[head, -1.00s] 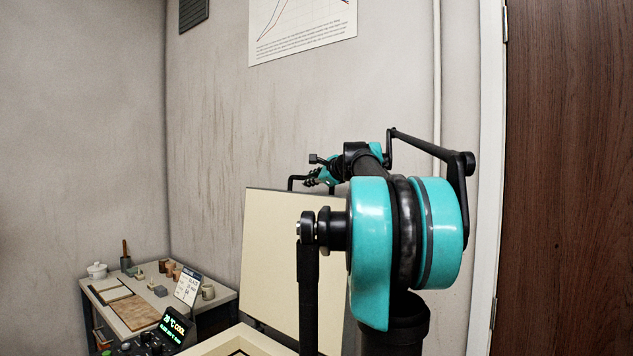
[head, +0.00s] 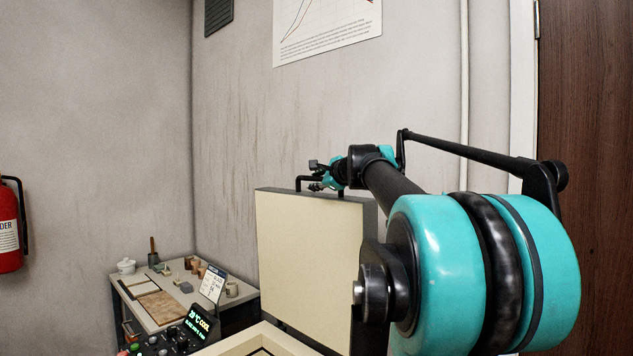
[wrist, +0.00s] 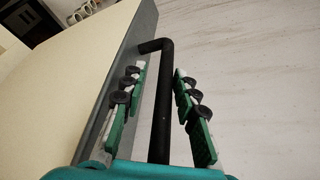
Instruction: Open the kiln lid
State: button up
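The kiln lid (head: 309,262) stands raised, close to upright, with its cream inner face toward the head camera. It also shows at the left of the wrist view (wrist: 75,75). A black bar handle (head: 319,179) sits on the lid's top edge. In the wrist view the handle (wrist: 160,95) runs between the two green-padded fingers of my gripper (wrist: 158,100), with gaps on both sides. My gripper is open around the handle. In the head view my gripper (head: 318,178) is small and partly hidden by the handle and my arm.
The kiln's cream rim (head: 250,340) shows at the bottom, beside a control panel with a lit display (head: 198,323). A work table (head: 150,295) with pots and boards stands at the left. A fire extinguisher (head: 10,225) hangs at the far left. The wall is behind the lid.

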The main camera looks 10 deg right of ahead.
jog(key=shift+s, duration=0.1)
dwell(0.3)
jog(key=v, duration=1.1)
jog(key=shift+s+d, duration=0.2)
jog(key=shift+s, duration=0.15)
jog(key=shift+r, duration=0.1)
